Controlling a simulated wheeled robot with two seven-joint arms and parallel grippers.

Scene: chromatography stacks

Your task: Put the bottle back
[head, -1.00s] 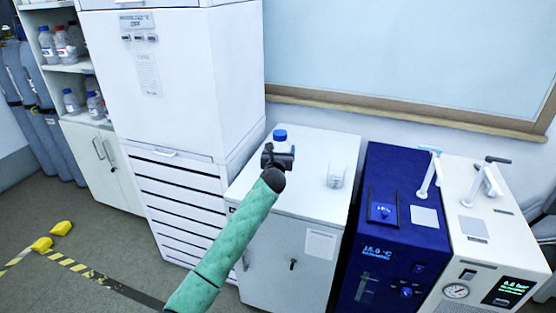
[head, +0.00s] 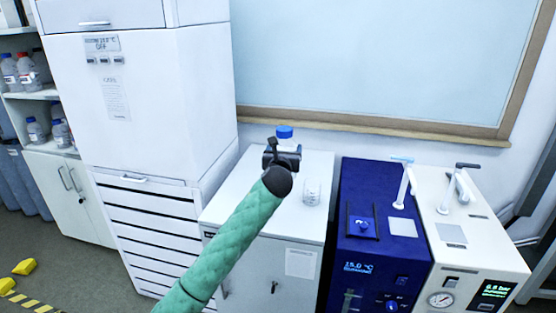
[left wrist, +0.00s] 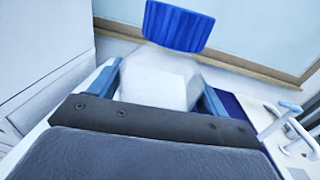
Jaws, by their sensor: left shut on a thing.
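A clear bottle with a blue cap (head: 285,132) is held in my left gripper (head: 284,150), above the low white cabinet (head: 247,205). In the left wrist view the bottle's pale body (left wrist: 160,80) sits upright between the two blue-grey fingers, with the ribbed blue cap on top. My left gripper is shut on it. In the head view the gripper hides the bottle's lower part, so I cannot tell whether its base touches the cabinet top. My right gripper is not in view.
A clear glass vessel (head: 311,192) stands on the cabinet top to the right. A blue machine (head: 350,262) and a white machine (head: 455,240) stand further right. A tall white unit (head: 150,100) is at the left. Shelves with several bottles (head: 32,70) are at far left.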

